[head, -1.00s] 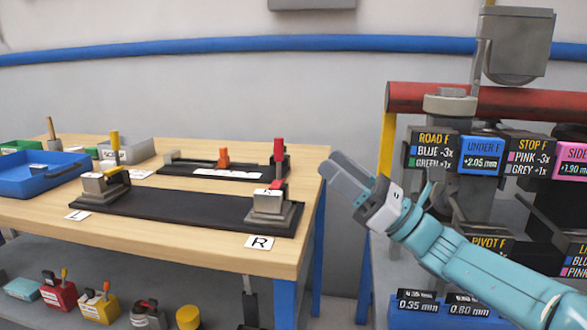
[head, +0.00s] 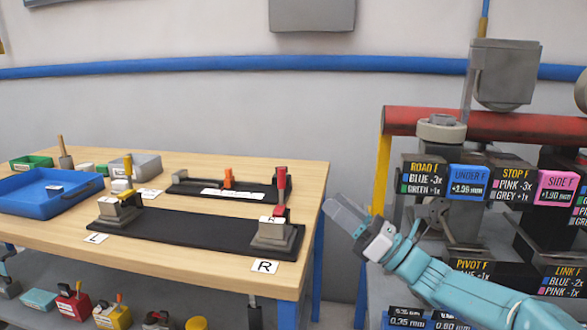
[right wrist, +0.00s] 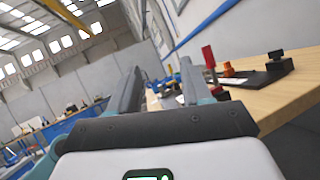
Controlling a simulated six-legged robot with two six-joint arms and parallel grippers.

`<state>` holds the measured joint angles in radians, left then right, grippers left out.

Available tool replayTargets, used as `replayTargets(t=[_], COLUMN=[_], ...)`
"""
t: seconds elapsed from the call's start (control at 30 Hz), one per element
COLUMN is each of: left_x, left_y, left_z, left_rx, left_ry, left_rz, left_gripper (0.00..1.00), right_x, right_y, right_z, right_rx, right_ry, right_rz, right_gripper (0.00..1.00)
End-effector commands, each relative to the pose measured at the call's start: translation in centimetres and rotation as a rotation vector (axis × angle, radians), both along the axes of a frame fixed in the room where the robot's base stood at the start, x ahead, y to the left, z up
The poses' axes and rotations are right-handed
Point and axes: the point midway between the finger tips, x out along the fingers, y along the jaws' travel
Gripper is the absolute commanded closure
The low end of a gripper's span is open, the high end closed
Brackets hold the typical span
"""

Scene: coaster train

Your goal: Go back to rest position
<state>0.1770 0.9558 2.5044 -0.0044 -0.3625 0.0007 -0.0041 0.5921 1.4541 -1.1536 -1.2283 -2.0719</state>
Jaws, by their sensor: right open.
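My right gripper (head: 342,212) is open and empty. It is held in the air in front of the gap between the wooden workbench (head: 170,236) and the rack of labelled blocks on the right. In the right wrist view its two fingers (right wrist: 160,88) stand apart with nothing between them. My left gripper is not in view.
On the bench are a long black fixture (head: 180,226) with end clamps, a smaller fixture with an orange block (head: 229,178), and a blue tray (head: 45,203). The labelled rack (head: 468,182) stands close to my right arm. The shelf below holds several small coloured items.

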Motion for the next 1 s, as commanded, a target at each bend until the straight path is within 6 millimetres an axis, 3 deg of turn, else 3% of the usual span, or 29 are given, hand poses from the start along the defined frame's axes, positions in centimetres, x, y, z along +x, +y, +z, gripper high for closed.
replayTargets(t=[0.03, 0.17, 0.27, 0.33, 0.4, 0.47, 0.5, 0.57, 0.7, 0.73, 0.83, 0.9, 1.0], left_x=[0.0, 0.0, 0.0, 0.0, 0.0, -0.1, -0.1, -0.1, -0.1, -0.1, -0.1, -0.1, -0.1], left_y=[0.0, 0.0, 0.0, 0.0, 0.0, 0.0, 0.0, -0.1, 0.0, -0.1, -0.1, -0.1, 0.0], left_z=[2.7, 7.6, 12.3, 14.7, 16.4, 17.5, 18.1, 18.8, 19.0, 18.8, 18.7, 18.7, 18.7], left_rx=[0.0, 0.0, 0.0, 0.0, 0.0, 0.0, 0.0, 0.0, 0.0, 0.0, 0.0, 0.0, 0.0], left_ry=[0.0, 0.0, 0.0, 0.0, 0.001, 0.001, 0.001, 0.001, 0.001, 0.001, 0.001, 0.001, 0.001], left_rz=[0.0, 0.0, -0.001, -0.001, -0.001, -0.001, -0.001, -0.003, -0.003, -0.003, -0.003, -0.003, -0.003], left_gripper=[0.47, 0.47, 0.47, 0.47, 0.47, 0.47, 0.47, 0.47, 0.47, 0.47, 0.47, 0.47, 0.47], right_x=[0.7, 2.4, 2.1, 0.1, -3.3, -6.9, -9.6, -14.0, -24.9, -27.1, -32.1, -33.4, -34.0], right_y=[-0.2, -0.9, -1.7, -2.3, -2.7, -2.8, -2.9, -2.9, -2.8, -2.8, -3.0, -3.1, -3.0], right_z=[0.2, -4.1, -10.7, -16.6, -21.9, -25.8, -28.0, -30.9, -35.7, -36.3, -36.9, -37.0, -37.0], right_rx=[0.015, 0.115, 0.298, 0.479, 0.672, 0.85, 0.975, 1.175, 1.714, -1.755, -1.751, -1.766, -1.777], right_ry=[0.067, 0.376, 0.824, 1.183, 1.506, 1.756, 1.908, 2.111, 2.435, -2.336, -1.86, -1.631, -1.453], right_rz=[-0.009, -0.042, -0.086, -0.138, -0.209, -0.289, -0.352, -0.469, -0.85, 0.905, 0.967, 0.976, 0.964], right_gripper=[0.52, 0.52, 0.52, 0.52, 0.52, 0.52, 0.52, 0.52, 0.52, 0.52, 0.52, 0.52, 0.52])
